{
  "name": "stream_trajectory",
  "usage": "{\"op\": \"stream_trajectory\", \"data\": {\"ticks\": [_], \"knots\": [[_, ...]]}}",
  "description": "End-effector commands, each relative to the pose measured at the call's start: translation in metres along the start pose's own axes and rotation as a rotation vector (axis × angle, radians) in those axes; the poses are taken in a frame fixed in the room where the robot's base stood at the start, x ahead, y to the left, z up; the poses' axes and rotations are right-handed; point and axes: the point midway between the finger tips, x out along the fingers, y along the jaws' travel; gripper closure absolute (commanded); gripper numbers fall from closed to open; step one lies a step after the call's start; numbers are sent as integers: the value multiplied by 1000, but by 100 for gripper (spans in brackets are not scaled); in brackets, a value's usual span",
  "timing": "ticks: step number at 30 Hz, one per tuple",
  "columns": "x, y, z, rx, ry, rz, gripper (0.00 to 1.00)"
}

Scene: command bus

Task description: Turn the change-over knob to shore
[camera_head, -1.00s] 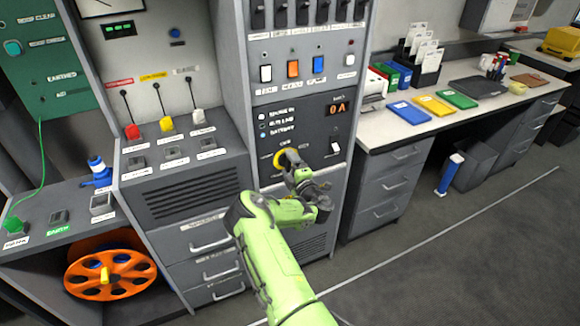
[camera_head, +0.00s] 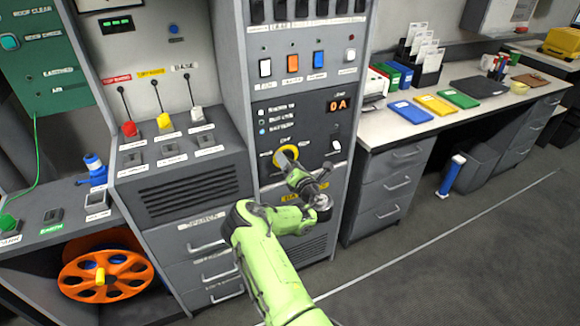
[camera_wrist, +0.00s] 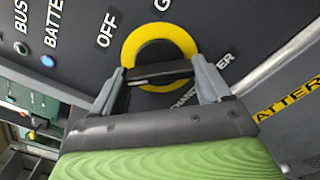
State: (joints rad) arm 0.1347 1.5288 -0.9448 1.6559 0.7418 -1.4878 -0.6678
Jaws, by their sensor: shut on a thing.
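The change-over knob has a yellow ring (camera_head: 280,154) on the dark lower panel of the tall grey cabinet. In the wrist view its black bar handle (camera_wrist: 158,73) lies across the yellow ring (camera_wrist: 186,40). My gripper (camera_head: 291,167) is at the knob, and in the wrist view its two grey fingers (camera_wrist: 161,80) are shut on the two ends of the bar. The words OFF (camera_wrist: 106,29) and a label starting with G (camera_wrist: 163,4) show by the ring. The shore mark cannot be made out.
Left of the knob are small lamps, the one by BATTERY lit blue (camera_head: 262,132). A display (camera_head: 338,105) reads 0A above a white switch (camera_head: 336,146). A desk (camera_head: 385,146) stands right, a console with levers (camera_head: 170,150) left. Open floor lies at front right.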

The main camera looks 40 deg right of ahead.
Motion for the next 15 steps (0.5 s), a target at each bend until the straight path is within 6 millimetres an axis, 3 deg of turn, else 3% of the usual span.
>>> {"op": "stream_trajectory", "data": {"ticks": [15], "knots": [[0, -1, -5, -253, 8, 4, 54]]}}
